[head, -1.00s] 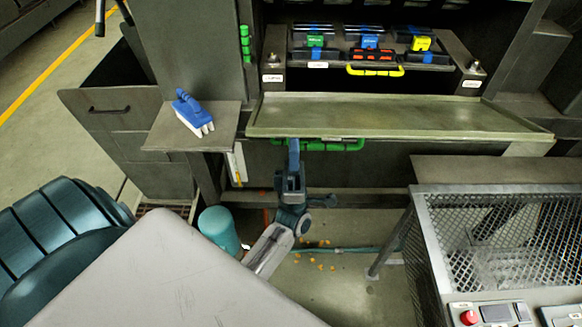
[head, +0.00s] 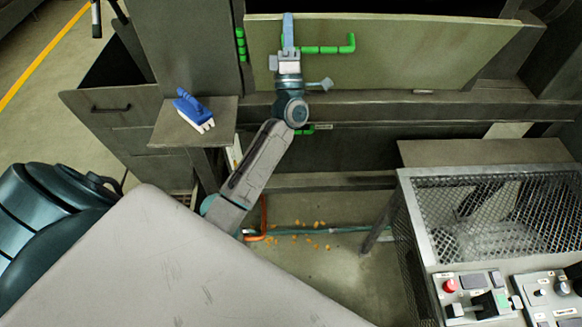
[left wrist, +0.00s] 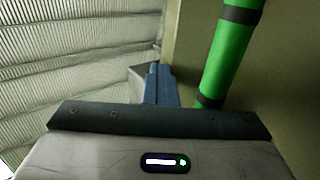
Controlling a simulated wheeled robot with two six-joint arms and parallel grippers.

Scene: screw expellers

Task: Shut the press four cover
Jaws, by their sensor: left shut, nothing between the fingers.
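The press cover (head: 400,60) is a wide olive-green panel at the top of the head view. It is swung up, with its outer face and green handle (head: 325,49) towards me. It hides the compartment behind it; whether it is fully closed I cannot tell. My left gripper (head: 288,28) is shut and empty, its blue fingers pointing up in front of the cover at the handle's left end. In the left wrist view the fingers (left wrist: 158,84) are close beside the green handle (left wrist: 228,50); contact is unclear. My right gripper is out of view.
A blue-and-white brush-like tool (head: 192,110) lies on a small side shelf (head: 222,118) at left. A mesh cage (head: 490,215) and control panels (head: 480,285) stand at lower right. A lower green handle (head: 306,130) is partly behind my arm. Orange bits lie on the floor.

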